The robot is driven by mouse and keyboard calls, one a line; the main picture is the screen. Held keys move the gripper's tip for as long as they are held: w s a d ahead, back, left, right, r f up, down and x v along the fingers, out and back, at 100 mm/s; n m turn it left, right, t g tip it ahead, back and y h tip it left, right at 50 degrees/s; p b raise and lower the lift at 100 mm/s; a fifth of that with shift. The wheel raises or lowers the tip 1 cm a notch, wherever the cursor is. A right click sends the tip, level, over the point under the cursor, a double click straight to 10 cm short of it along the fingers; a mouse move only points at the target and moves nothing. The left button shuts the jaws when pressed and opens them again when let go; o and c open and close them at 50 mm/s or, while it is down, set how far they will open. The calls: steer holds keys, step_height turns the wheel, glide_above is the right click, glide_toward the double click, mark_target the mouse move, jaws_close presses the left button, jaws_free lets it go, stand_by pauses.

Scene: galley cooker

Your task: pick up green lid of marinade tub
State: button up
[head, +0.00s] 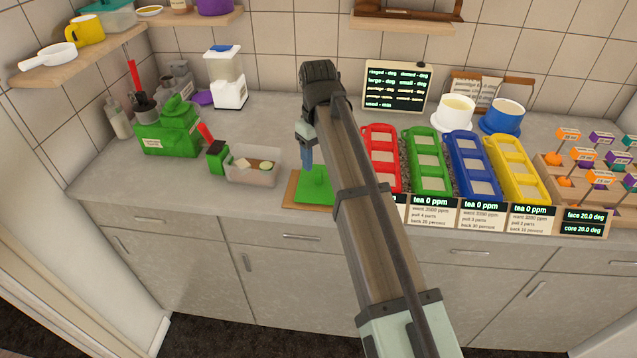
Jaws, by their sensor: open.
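The green lid (314,190) lies flat on a small wooden board (290,191) near the counter's front edge, left of my arm. The marinade tub (252,179) appears to be the clear open container left of the board, with a few pale and brown pieces inside. My gripper (307,162) points down above the back part of the lid, open and empty. Its fingers look close to the lid, but I cannot tell whether they touch it. My arm hides the right side of the board and perhaps some of the lid.
A green box-shaped device (168,133) and a white dispenser (227,82) stand at the left. Red, green, blue and yellow trays (430,160) fill the counter right of my arm. Two cups (457,115) stand behind them. Bare counter (275,120) lies behind the tub.

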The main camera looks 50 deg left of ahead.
mark_target(318, 171)
step_height(318, 171, down, 5)
steer(key=shift+r, duration=0.1)
jaws_close()
stand_by(0.7)
